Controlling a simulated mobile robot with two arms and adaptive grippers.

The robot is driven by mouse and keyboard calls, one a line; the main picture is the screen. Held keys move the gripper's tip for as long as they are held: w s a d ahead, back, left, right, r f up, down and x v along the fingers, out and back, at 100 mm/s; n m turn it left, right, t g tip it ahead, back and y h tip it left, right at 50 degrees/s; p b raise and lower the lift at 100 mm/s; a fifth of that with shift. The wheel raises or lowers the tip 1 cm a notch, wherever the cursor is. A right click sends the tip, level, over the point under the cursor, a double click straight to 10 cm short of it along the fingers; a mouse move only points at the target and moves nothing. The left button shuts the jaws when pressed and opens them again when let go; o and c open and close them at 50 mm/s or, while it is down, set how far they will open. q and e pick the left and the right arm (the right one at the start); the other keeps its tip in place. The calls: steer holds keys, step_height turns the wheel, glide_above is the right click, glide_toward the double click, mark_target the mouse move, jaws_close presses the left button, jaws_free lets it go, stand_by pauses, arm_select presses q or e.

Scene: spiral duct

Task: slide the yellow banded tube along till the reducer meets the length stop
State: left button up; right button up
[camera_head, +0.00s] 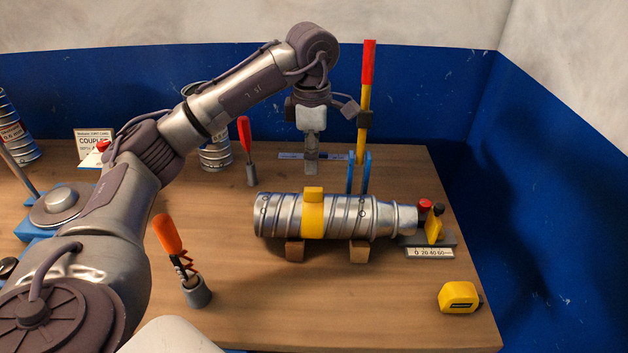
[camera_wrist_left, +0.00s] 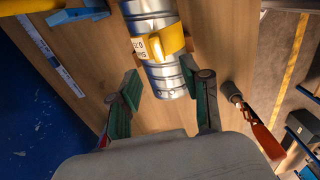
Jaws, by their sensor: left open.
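The silver spiral tube (camera_head: 341,216) lies level on two wooden blocks, with a yellow band (camera_head: 313,215) around it left of its middle. Its narrower reducer end (camera_head: 405,219) points right, close to the yellow length stop (camera_head: 434,230) on a grey base with a scale. I cannot tell whether they touch. My left gripper (camera_head: 311,168) points down behind the tube, apart from it. In the left wrist view, the open fingers of my left gripper (camera_wrist_left: 162,80) show with the tube (camera_wrist_left: 148,10) and yellow band (camera_wrist_left: 160,43) ahead. My right gripper is not in view.
A red-and-yellow lever (camera_head: 367,90) with a blue bracket stands behind the tube. A red-handled tool (camera_head: 245,138) and an orange-handled tool (camera_head: 168,235) stand in holders to the left. A yellow tape measure (camera_head: 458,297) lies front right. The front middle of the table is clear.

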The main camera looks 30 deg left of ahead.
mark_target(314, 189)
arm_select(q)
step_height(314, 189, down, 4)
steer(key=shift+w+r+p, duration=0.15)
steer(key=shift+p, duration=0.25)
step_height(314, 189, down, 5)
steer(key=shift+f+p, duration=0.1)
steer(key=shift+p, duration=0.5)
steer(key=shift+f, duration=0.45)
steer(key=shift+w+f, duration=0.1)
jaws_close()
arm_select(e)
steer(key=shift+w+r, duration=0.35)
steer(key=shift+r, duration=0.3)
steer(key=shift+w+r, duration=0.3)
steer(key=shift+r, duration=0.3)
